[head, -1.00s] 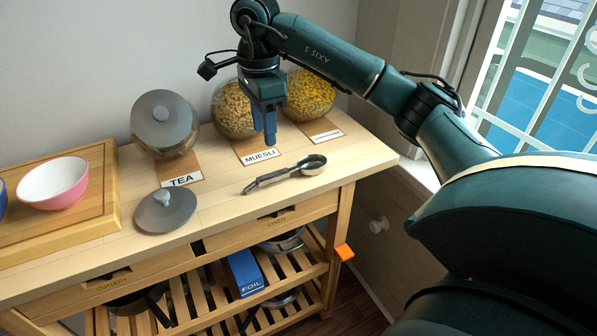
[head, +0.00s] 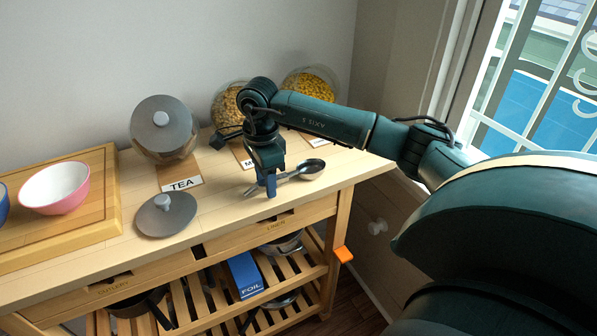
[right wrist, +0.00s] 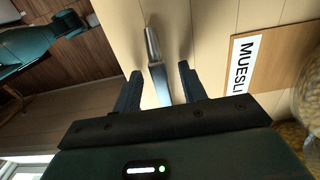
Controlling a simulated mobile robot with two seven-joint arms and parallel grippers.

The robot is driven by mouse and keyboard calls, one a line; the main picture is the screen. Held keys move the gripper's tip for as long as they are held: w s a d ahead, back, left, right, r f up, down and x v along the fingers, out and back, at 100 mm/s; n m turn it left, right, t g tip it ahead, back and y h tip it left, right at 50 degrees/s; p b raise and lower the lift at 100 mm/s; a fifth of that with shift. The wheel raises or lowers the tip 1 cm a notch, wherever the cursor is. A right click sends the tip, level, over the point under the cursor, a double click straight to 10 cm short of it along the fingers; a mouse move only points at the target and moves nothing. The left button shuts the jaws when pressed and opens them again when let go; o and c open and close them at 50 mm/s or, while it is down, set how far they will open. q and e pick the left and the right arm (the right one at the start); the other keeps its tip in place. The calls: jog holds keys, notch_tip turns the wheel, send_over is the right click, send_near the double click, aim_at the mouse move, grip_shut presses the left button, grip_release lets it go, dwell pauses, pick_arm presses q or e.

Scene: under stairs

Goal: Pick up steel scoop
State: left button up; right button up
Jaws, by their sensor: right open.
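The steel scoop (head: 311,168) lies on the wooden worktop (head: 225,200). Its bowl is at the right and its handle runs left behind my right gripper (head: 270,186). In the right wrist view the scoop's handle (right wrist: 155,60) points in between the two blue fingers of my right gripper (right wrist: 160,80). The fingers are apart on either side of it, and I cannot tell whether they touch it. The scoop's bowl is out of that view. My left gripper is not in view.
A lidded jar (head: 163,130) stands behind the TEA label (head: 181,185), with a loose grey lid (head: 166,214) in front. Two filled jars, one of them yellow (head: 310,84), stand at the back. A pink bowl (head: 56,188) sits on a board (head: 100,205) at left.

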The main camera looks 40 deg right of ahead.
jog(key=shift+c, duration=0.5)
grip_shut()
notch_tip(320, 180, up, 10)
jog(key=shift+b, duration=0.45)
